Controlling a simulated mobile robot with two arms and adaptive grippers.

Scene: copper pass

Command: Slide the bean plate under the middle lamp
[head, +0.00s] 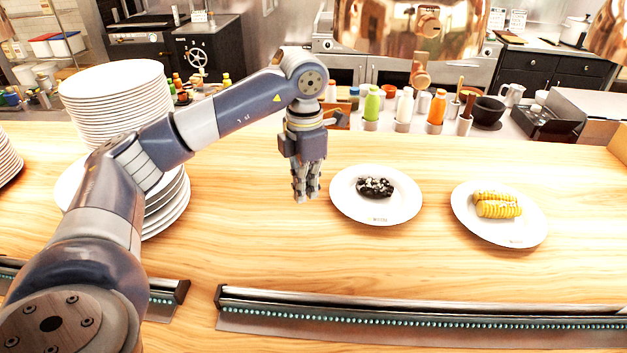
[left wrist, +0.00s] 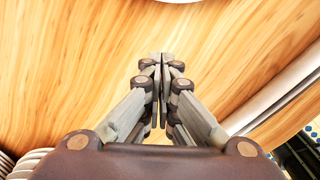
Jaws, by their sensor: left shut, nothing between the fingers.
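The bean plate (head: 348,207), a white plate with a dark heap of beans (head: 375,187) topped with pale crumbs, lies on the wooden counter right of my left gripper. My left gripper (head: 306,197) points down with its fingers shut and empty, left of the plate's rim and apart from it. In the left wrist view, the shut fingertips (left wrist: 161,58) show over bare wood, and a sliver of a white rim shows at the top edge. A copper lamp (head: 410,25) hangs above and beyond the bean plate. My right gripper is not in view.
A corn plate (head: 514,234) lies to the right. Tall plate stacks (head: 115,95) stand at left, behind my left arm. Another copper lamp (head: 610,32) hangs at the right edge. Bottles (head: 437,108) line the back. A metal rail (head: 420,312) runs along the front. Wood between the plates is clear.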

